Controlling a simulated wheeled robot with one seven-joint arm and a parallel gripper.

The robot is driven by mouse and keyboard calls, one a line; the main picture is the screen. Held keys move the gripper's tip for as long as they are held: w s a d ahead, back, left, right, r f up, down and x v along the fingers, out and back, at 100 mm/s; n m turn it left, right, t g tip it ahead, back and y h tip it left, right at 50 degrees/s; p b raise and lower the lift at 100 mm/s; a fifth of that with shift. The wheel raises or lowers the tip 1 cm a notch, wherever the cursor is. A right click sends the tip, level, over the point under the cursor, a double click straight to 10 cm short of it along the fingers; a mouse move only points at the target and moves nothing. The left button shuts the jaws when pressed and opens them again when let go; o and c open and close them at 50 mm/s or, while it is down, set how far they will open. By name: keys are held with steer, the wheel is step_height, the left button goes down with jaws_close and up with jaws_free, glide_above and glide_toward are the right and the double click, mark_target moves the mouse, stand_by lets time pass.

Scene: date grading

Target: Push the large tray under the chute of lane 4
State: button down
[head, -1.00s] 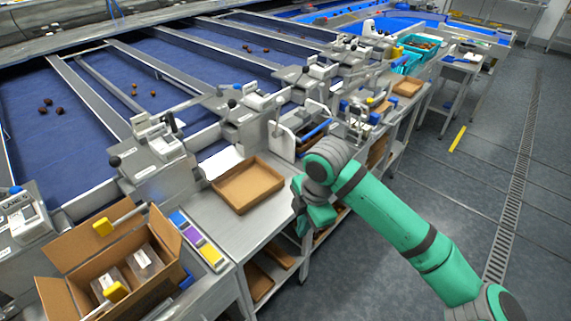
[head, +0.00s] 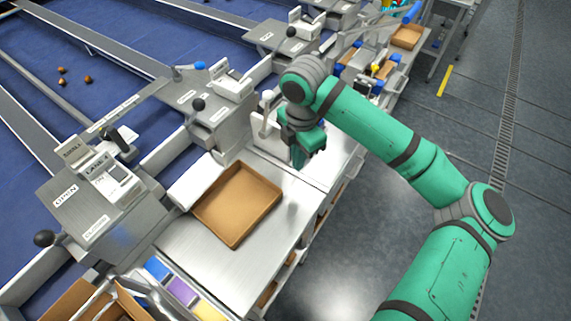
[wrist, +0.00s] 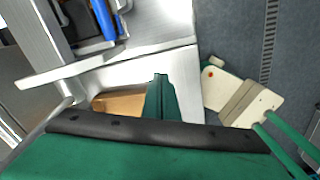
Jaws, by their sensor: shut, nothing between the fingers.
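A large brown tray (head: 240,238) lies flat on the steel bench in the head view, with nothing visible in it. A pale sloping chute (head: 203,182) stands along its upper left side. The housing marked LANE 4 (head: 108,180) is left of the tray. My gripper (head: 308,163) is shut and empty, pointing down just beyond the tray's upper right corner, apart from it in the picture. In the wrist view a brown strip (wrist: 120,103), probably the tray, shows left of my shut fingers (wrist: 160,82); the rest is hidden behind my gripper.
Blue, purple and yellow blocks (head: 182,292) sit at the bench's near end, beside an open cardboard box (head: 75,303). A white stand (head: 265,125) rises behind my gripper. A smaller brown tray (head: 407,37) lies farther along. Bare steel (head: 205,250) surrounds the tray's near side; open floor lies right.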

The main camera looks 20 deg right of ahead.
mark_target(285, 192)
steer(key=f, duration=1)
steer(key=shift+s+a, duration=0.15)
steer(key=shift+s, duration=0.15)
steer(key=shift+s+a+r, duration=0.1)
steer(key=shift+s+a, duration=0.05)
steer(key=shift+a, duration=0.5)
steer(key=shift+s+a+r, duration=0.1)
steer(key=shift+a, duration=0.5)
steer(key=shift+s+a, duration=0.2)
steer(key=shift+a, duration=0.4)
steer(key=shift+w, duration=0.1)
